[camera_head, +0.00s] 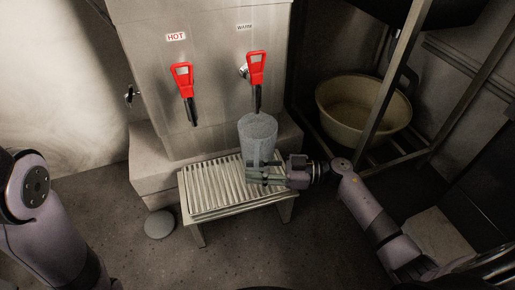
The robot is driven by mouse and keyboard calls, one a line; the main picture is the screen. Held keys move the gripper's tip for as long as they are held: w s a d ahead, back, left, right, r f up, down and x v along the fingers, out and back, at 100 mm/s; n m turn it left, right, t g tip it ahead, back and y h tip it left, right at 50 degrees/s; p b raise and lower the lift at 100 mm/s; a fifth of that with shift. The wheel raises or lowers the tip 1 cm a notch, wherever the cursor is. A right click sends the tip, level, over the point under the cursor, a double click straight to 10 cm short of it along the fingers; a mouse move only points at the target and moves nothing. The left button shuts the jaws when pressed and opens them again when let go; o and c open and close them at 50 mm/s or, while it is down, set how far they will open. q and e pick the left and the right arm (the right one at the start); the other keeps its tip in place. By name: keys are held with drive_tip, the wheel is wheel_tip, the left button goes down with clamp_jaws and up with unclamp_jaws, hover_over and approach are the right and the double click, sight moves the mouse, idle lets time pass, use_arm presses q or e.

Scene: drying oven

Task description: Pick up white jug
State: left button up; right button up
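A pale grey-white, see-through jug (258,132) stands upright under the tap marked WARM, at or just above the slatted drip rack (205,192). My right gripper (262,174) comes in from the right at the lower part of the jug. Its dark fingers overlap the jug's base in the picture. I cannot tell whether they are closed on the jug or only beside it. The jug's lower end is partly hidden by the fingers. My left arm shows at the left edge, but its gripper is out of view.
A steel dispenser (215,80) has a red HOT tap handle (182,77) and a red WARM tap handle (256,68), close above the jug. A metal frame (396,85) and cream basin (352,104) stand to the right. A round grey disc (159,224) lies on the floor.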

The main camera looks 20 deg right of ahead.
clamp_jaws()
idle(0.7)
drive_tip(key=shift+r, duration=0.1)
